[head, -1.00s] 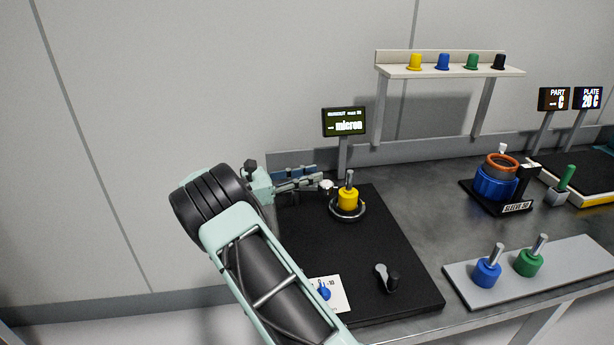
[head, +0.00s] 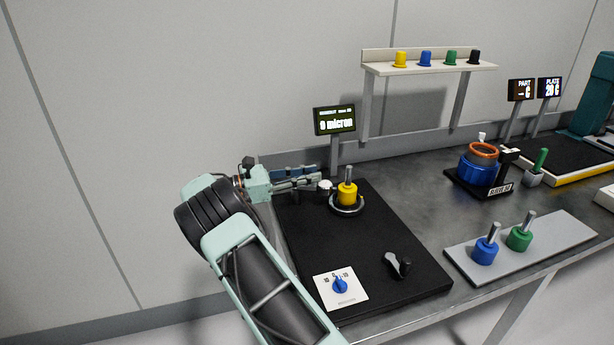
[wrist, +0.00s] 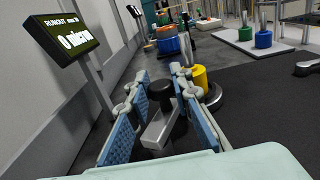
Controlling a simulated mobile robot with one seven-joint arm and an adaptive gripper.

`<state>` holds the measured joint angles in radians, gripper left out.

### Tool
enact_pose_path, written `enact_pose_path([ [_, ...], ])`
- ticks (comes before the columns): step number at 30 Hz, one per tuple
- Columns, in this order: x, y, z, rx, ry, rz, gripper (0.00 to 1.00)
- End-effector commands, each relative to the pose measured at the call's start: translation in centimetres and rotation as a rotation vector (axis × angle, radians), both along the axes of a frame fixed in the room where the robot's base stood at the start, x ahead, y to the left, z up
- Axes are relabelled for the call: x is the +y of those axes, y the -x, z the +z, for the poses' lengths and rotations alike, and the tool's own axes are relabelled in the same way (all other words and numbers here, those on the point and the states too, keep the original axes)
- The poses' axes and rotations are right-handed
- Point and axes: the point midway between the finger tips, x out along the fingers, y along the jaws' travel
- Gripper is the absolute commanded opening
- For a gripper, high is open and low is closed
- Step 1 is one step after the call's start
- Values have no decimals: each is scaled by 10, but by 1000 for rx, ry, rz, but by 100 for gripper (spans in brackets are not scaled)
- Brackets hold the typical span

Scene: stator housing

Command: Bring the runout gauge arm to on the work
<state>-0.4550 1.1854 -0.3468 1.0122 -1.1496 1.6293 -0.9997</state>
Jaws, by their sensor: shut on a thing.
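The yellow work (head: 347,194), with a grey shaft on top, stands upright in a round seat on the black plate; it also shows in the wrist view (wrist: 199,79). My gripper (head: 312,182) is at the left of the work. In the wrist view my gripper (wrist: 160,95) has its blue pads either side of the runout gauge arm (wrist: 160,130), a grey block with a black knob, and is shut on it. The round pale gauge head (head: 325,186) is right beside the work; contact is too small to tell. The runout display (head: 335,120) reads 0 micron.
A dial card (head: 341,287) and a black crank handle (head: 397,265) are at the plate's front. A grey tray (head: 522,246) with blue and green pieces lies to the right. A blue housing (head: 478,168) stands behind it.

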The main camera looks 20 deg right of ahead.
Motion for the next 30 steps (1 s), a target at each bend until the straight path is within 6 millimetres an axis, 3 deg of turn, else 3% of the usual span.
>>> enact_pose_path([
  [22,-1,-1,1,-1,1,-10,0],
  [23,-1,-1,1,-1,1,-11,23],
  [27,-1,-1,1,-1,1,-10,38],
  [30,-2,-1,1,-1,1,-10,38],
])
